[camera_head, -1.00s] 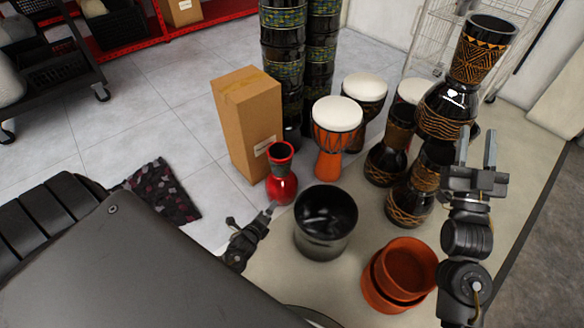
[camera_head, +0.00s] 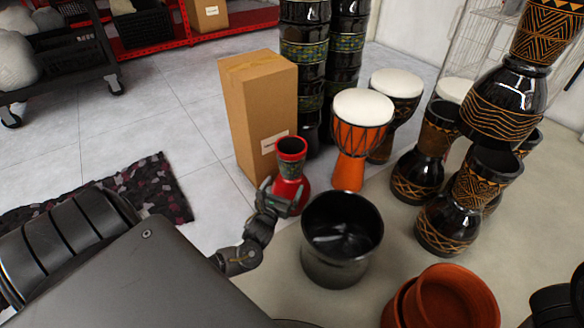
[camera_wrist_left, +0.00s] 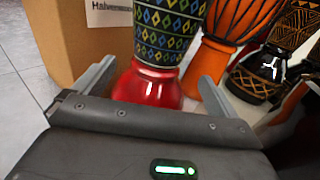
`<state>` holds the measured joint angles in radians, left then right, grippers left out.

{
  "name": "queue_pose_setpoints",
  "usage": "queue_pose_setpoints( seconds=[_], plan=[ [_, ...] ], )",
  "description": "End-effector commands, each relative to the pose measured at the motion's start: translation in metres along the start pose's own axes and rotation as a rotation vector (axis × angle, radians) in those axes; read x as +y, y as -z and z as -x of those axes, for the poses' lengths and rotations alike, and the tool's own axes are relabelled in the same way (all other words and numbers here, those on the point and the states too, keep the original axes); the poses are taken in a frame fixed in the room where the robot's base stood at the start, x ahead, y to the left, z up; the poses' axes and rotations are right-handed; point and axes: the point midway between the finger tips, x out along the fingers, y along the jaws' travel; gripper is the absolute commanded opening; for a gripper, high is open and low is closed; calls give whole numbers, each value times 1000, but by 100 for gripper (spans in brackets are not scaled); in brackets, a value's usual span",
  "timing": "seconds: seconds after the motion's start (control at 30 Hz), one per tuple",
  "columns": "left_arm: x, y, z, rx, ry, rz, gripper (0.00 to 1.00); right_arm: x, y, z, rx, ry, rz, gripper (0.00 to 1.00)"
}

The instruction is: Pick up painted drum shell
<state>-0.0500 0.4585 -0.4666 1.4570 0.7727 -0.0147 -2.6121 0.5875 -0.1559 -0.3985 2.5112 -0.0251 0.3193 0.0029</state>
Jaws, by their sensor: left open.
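A small goblet-shaped drum shell (camera_head: 291,160) stands in front of the cardboard box, with a red rim, a dark patterned neck and a glossy red base. In the left wrist view, its patterned neck and red bowl (camera_wrist_left: 150,88) fill the middle. My left gripper (camera_head: 280,190) is at its lower part, with the jaws apart. In the left wrist view, one finger lies on each side of the red bowl; I cannot tell whether either touches it. Part of the base is hidden behind the gripper in the head view. My right gripper is out of view.
The cardboard box (camera_head: 262,115) stands directly behind. A black bucket (camera_head: 340,265) and an orange drum with white head (camera_head: 360,130) are close on the right. Black-and-orange shells (camera_head: 455,215) and orange pots (camera_head: 450,300) stand farther right.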

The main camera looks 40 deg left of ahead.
Motion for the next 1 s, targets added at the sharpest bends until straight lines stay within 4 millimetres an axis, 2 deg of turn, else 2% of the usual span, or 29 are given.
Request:
queue_pose_setpoints(
  seconds=[0.1, 0.2, 0.43, 0.73, 0.83, 1.0],
  plan=[
    [0, 5, -20, -2, 0, 0, 97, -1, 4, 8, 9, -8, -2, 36],
    [0, 3, -30, -1, 2, 1, 97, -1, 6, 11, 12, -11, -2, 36],
    [-1, 2, -36, 1, 2, 1, 97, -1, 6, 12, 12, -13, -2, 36],
    [1, 7, -69, -3, 3, 1, 97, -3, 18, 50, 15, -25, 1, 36],
    [1, 5, -81, -1, 2, 2, 97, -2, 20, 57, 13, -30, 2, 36],
    [1, 2, -86, 1, 3, 2, 97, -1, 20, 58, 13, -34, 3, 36]
  ],
)
